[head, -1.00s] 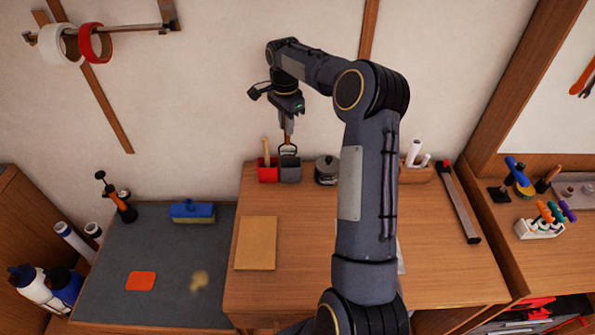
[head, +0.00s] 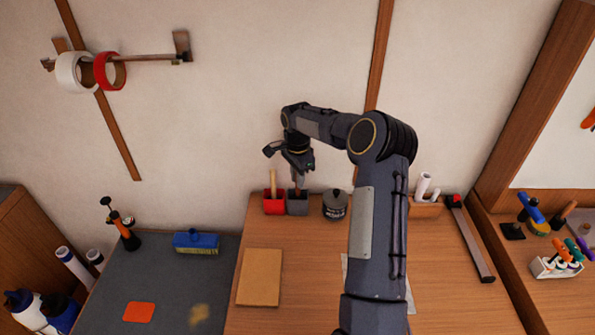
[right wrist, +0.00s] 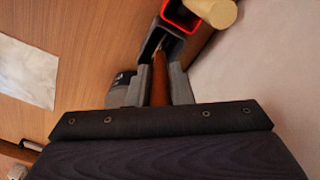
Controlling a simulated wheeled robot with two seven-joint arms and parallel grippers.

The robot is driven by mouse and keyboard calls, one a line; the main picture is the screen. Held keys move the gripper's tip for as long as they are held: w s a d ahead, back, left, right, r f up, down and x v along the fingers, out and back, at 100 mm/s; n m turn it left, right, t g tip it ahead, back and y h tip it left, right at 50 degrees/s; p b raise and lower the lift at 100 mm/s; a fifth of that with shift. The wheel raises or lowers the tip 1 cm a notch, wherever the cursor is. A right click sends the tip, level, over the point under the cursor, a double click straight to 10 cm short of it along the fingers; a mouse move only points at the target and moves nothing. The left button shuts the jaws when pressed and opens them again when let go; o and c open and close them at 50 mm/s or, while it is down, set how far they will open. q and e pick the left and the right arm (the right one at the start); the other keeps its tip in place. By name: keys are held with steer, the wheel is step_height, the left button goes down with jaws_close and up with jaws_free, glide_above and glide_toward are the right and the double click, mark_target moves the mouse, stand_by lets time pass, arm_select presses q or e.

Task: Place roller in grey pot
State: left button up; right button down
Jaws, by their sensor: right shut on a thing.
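My right gripper (head: 298,182) is directly above the grey pot (head: 298,206), pointing down close to its mouth. In the right wrist view its two fingers (right wrist: 163,88) are shut on the brown handle of the roller (right wrist: 159,75). The handle runs down to the opening of the grey pot (right wrist: 153,42). The roller's head is hidden, so I cannot tell how deep it sits in the pot. My left gripper is not in view.
A red pot (head: 274,206) with a wooden-handled tool stands directly left of the grey pot. A dark round tin (head: 335,204) stands close on the right. The wall is right behind. A tan board (head: 260,277) lies in front on the wooden bench.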

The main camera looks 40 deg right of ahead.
steer(key=shift+f, duration=0.3)
steer(key=shift+f, duration=0.25)
steer(key=c, duration=1.3)
jaws_free()
steer(key=shift+r, duration=0.1)
